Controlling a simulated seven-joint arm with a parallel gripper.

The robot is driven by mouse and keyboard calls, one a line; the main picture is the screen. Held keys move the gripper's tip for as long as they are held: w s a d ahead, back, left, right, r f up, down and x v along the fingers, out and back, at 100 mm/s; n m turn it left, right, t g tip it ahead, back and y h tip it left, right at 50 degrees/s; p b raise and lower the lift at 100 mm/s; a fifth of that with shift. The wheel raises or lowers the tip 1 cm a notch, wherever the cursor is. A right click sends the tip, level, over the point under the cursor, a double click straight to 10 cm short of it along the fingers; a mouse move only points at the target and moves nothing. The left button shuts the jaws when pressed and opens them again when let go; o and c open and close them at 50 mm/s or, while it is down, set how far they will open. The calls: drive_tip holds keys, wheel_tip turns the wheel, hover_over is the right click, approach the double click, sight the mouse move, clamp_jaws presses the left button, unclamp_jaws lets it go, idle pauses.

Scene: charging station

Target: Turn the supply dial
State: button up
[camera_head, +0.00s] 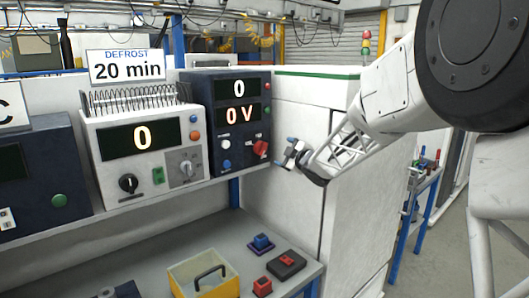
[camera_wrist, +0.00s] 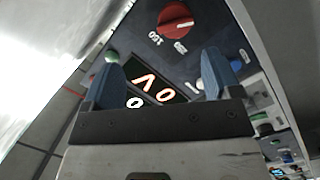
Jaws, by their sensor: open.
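The supply is a dark blue box (camera_head: 216,103) on the shelf with a display reading 0 and 0 V. Its red dial (camera_head: 261,149) is at the lower right of the front panel. In the wrist view the dial (camera_wrist: 177,22) shows whole beyond the fingertips, at the top, with printed marks around it. My gripper (camera_head: 291,154) is just right of the dial in the head view. In the wrist view my gripper (camera_wrist: 162,62) is open, its blue fingers apart with nothing between them. The dial appears apart from the fingers.
A white unit (camera_head: 147,150) with a wire rack, a 0 display and knobs stands left of the supply. A white cabinet (camera_head: 300,115) is to the right. On the lower bench lie a yellow box (camera_head: 205,275) and small red, blue and dark blocks.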

drive_tip(key=s+d+r+m+g+h, duration=0.1)
drive_tip(key=s+d+r+m+h, duration=0.1)
drive_tip(key=s+d+m+h, duration=1.05)
drive_tip(key=s+d+f+m+g, duration=0.2)
drive_tip(key=s+d, duration=0.1)
drive_tip(key=s, duration=0.7)
drive_tip(key=s+d+f+m+g+y, duration=0.1)
drive_tip(key=s+d+f+g, duration=0.1)
drive_tip(key=s, duration=0.8)
drive_tip(key=s+d+f+m+g, duration=0.2)
drive_tip(key=s+d+g, duration=0.1)
drive_tip(key=s, duration=0.7)
drive_tip(key=w+a+r+n+t+y, duration=0.1)
drive_tip(key=w+a+r+t, duration=0.1)
drive_tip(key=w, duration=0.7)
drive_tip(key=w+a+r+n+t+y, duration=0.1)
drive_tip(key=w+a+t, duration=0.2)
drive_tip(key=w, duration=0.6)
drive_tip(key=w+a+r+n+t+y, duration=0.1)
drive_tip(key=w+a+r+t, duration=0.1)
drive_tip(key=w, duration=0.7)
drive_tip(key=w+a+f+n+y, duration=0.3)
drive_tip(key=w+a+n+y, duration=0.3)
drive_tip(key=w+a+y, duration=0.5)
drive_tip(key=w+a, duration=0.5)
drive_tip(key=w, duration=0.2)
drive_tip(key=shift+a+n, duration=0.35)
drive_tip(key=shift+a, duration=0.05)
